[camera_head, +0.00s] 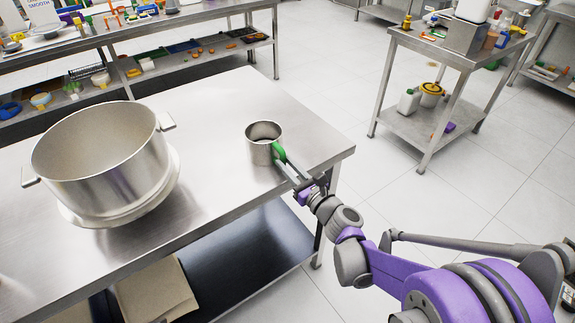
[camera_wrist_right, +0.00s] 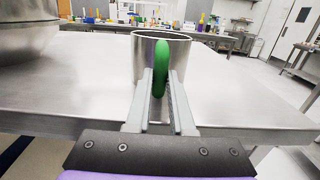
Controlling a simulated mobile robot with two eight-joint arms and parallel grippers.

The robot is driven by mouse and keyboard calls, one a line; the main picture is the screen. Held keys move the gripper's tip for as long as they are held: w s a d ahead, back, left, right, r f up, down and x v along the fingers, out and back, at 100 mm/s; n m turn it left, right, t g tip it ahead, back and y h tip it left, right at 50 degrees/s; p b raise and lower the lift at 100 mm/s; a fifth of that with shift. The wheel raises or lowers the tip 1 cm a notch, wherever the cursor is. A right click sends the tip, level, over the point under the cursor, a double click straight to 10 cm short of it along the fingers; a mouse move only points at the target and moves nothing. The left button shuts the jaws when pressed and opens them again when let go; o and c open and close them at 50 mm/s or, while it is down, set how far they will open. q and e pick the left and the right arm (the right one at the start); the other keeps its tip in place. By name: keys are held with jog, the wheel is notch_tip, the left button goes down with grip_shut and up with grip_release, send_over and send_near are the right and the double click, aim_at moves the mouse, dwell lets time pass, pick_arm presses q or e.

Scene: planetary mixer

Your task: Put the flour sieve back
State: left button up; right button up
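The flour sieve (camera_head: 262,143) is a shiny metal cup with a green loop handle, standing upright at the right part of the steel table. It also shows in the right wrist view (camera_wrist_right: 148,55), straight ahead. My right gripper (camera_head: 281,160) reaches it from the lower right, with its fingers on either side of the green handle (camera_wrist_right: 161,68). They look closed on the handle in the right wrist view. Whether the sieve's base touches the table is hard to tell. My left gripper is in neither view.
A big metal mixing bowl (camera_head: 105,160) with side grips stands on the steel table (camera_head: 215,185), left of the sieve. A crowded shelf unit (camera_head: 150,35) is behind. A steel cart (camera_head: 400,125) stands at the right. The table between bowl and sieve is clear.

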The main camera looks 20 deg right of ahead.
jog(key=o, duration=0.5)
jog(key=shift+c, duration=0.2)
